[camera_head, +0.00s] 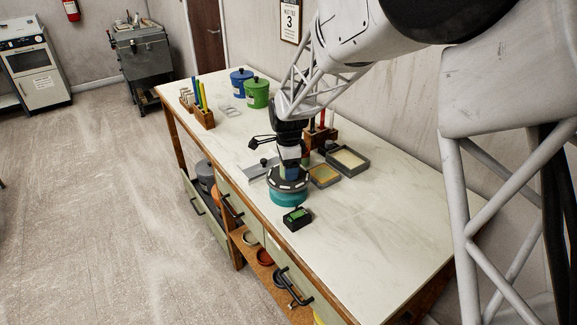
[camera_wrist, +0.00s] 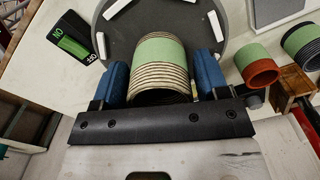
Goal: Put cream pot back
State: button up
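A cream ribbed pot (camera_wrist: 160,75) with a pale green band sits between the blue fingers of my gripper (camera_wrist: 163,78) in the wrist view. Both fingers press close against its sides. The gripper also shows in the head view (camera_head: 291,172), pointing down over the dark turntable (camera_head: 274,183) with white marks and a teal base. The turntable (camera_wrist: 114,45) lies behind the pot in the wrist view; I cannot tell whether the pot touches it.
Blue (camera_head: 241,81) and green (camera_head: 257,94) canisters stand at the far end. The near tabletop is clear.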

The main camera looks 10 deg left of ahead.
jog(key=shift+o, duration=0.4)
jog(key=shift+r, duration=0.1)
notch_tip(320, 180, up, 12)
dwell(0.6)
jog(key=shift+r, duration=0.1)
dwell(0.7)
